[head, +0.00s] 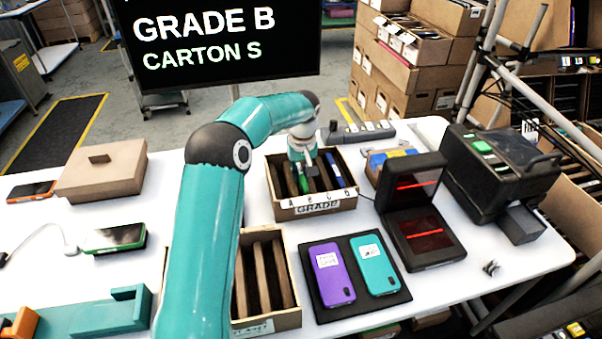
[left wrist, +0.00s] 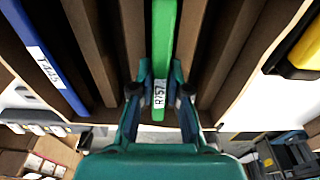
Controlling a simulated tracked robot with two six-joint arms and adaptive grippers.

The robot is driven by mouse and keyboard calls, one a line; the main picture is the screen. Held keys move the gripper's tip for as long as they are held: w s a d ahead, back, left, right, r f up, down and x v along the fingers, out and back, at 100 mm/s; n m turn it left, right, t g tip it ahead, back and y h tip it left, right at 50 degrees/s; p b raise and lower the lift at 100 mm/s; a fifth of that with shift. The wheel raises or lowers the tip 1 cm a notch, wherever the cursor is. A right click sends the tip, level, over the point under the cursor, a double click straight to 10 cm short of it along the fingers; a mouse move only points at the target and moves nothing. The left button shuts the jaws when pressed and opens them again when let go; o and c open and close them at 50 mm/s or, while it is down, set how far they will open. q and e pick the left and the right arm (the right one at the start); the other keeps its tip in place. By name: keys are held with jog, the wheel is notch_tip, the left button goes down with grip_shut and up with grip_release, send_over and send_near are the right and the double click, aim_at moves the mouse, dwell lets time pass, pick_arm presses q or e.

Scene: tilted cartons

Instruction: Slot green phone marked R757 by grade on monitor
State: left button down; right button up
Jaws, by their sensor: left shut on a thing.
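The monitor (head: 225,60) reads GRADE B, CARTON S. My left gripper (head: 303,168) reaches down into the open carton marked GRADE (head: 318,207), with slot letters along its front. It is shut on the green phone (head: 303,184), which stands on edge. In the left wrist view the fingers (left wrist: 160,92) pinch the green phone (left wrist: 163,40), and its label reads R757. The phone lies between brown dividers (left wrist: 190,50). Whether it rests on the carton floor is hidden. A blue phone (head: 335,168) stands in a slot to the right. My right gripper is out of view.
A second divided carton (head: 290,317) stands nearer, partly behind my left arm. A purple phone (head: 330,274) and a teal phone (head: 374,262) lie on a dark mat. A black scanner (head: 420,236) with red lines stands right. A brown box (head: 100,172) is at left.

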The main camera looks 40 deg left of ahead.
pick_arm(q)
jog(key=c, duration=1.1)
grip_release()
jog(key=r, duration=0.4)
jog(key=d+r, duration=0.1)
jog(key=r, duration=0.6)
jog(key=shift+s+d+r, duration=0.15)
jog(key=shift+s+r, duration=0.25)
jog(key=shift+r, duration=0.1)
notch_tip(320, 180, up, 7)
jog(key=p, duration=0.7)
